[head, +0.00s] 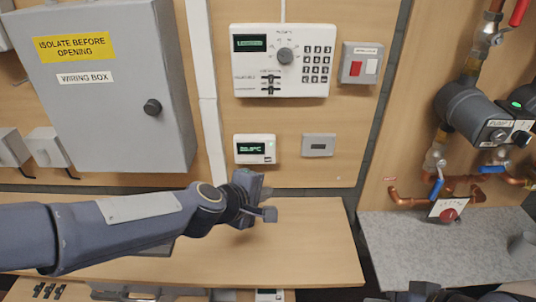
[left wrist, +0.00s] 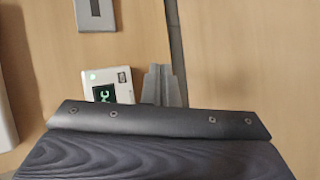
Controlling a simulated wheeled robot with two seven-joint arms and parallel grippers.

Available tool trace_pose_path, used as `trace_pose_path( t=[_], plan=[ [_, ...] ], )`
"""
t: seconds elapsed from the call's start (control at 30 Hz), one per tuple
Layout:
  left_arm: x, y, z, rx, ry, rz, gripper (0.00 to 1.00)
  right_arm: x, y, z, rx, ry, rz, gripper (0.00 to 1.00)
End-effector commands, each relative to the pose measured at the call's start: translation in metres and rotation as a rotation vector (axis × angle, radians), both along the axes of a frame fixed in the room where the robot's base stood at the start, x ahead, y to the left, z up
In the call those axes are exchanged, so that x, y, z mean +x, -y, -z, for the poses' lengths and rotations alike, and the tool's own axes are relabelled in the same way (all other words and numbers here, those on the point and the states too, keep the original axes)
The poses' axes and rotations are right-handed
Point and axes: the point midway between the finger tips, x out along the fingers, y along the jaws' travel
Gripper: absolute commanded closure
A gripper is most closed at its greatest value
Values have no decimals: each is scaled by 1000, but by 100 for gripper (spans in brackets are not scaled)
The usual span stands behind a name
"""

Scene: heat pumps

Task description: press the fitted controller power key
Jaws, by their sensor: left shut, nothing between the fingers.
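The fitted controller is a small white unit (head: 249,158) with a lit display, mounted on the wooden wall panel. In the left wrist view the controller (left wrist: 90,78) is turned, with a green light and display showing; its lower part is hidden behind my gripper body. I cannot make out its power key label. My left gripper (head: 266,203) is shut and empty, below the controller in the head view and apart from it. Its fingers (left wrist: 163,86) show beside the controller in the left wrist view. Dark parts at the lower right edge may be my right gripper (head: 424,291).
A grey wiring box (head: 110,115) stands left. Another white unit (head: 269,295) lies below the wooden bench (head: 310,255). Pipes and a pump (head: 475,115) are right.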

Motion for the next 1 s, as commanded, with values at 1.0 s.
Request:
trace_pose_path(
  t=[1.0],
  plan=[
    [72,1,1,-1,-3,-12,100,0,0,2,0,0,0,64]
  ],
)
